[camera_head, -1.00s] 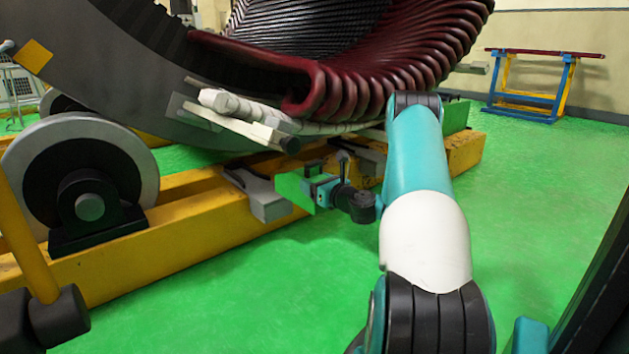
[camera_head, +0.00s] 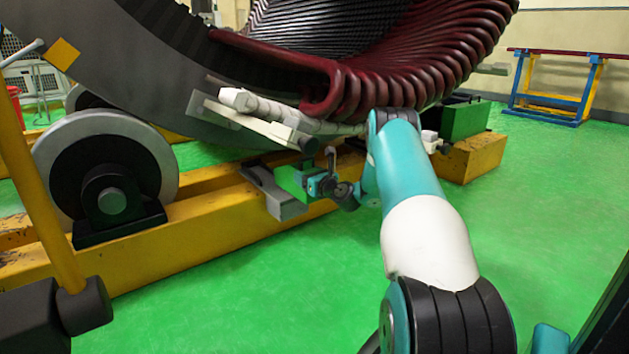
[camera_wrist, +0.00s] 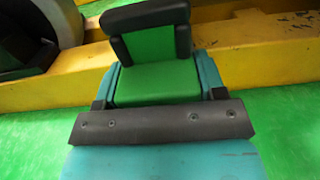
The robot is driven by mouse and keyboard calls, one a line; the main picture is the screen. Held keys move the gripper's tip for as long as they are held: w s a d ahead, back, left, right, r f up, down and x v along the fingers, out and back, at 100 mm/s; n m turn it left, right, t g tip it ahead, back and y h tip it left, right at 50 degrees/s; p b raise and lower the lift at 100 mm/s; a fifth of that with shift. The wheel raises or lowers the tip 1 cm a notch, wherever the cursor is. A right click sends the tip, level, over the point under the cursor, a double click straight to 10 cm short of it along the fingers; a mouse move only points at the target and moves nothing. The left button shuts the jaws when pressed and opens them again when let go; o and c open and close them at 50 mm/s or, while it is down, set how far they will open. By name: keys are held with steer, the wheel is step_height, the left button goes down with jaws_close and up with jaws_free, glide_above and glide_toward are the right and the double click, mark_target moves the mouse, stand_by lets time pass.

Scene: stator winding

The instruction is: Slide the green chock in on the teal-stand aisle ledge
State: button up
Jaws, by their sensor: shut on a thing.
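The green chock (camera_head: 291,180) is held in my gripper (camera_head: 309,183), low beside the yellow beam. In the wrist view the chock (camera_wrist: 157,84) sits between the jaws, with an upright green plate in a dark frame at its far end. A grey ledge (camera_head: 286,207) juts from the side of the yellow beam. In the head view the chock overlaps the ledge's upper right part; whether they touch, I cannot tell. The ledge is not clear in the wrist view, where the chock and gripper cover the middle.
The yellow beam (camera_head: 215,235) runs behind the chock. A grey roller wheel (camera_head: 110,165) stands at left. The stator with dark red windings (camera_head: 400,75) and a pale bar (camera_head: 265,122) overhang the gripper. A green box (camera_head: 466,120) is at right. Green floor (camera_head: 260,300) in front is clear.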

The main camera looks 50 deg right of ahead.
mark_target(284, 168)
steer(key=b+x, duration=0.1)
steer(key=x, duration=0.3)
steer(key=f+b+x, duration=0.1)
steer(key=x, duration=0.4)
steer(key=b+x, duration=0.1)
steer(key=x, duration=0.4)
steer(key=shift+a+f, duration=0.1)
steer(key=shift+f, duration=0.25)
steer(key=shift+w, duration=0.7)
steer(key=shift+s, duration=0.2)
steer(key=shift+f, duration=0.35)
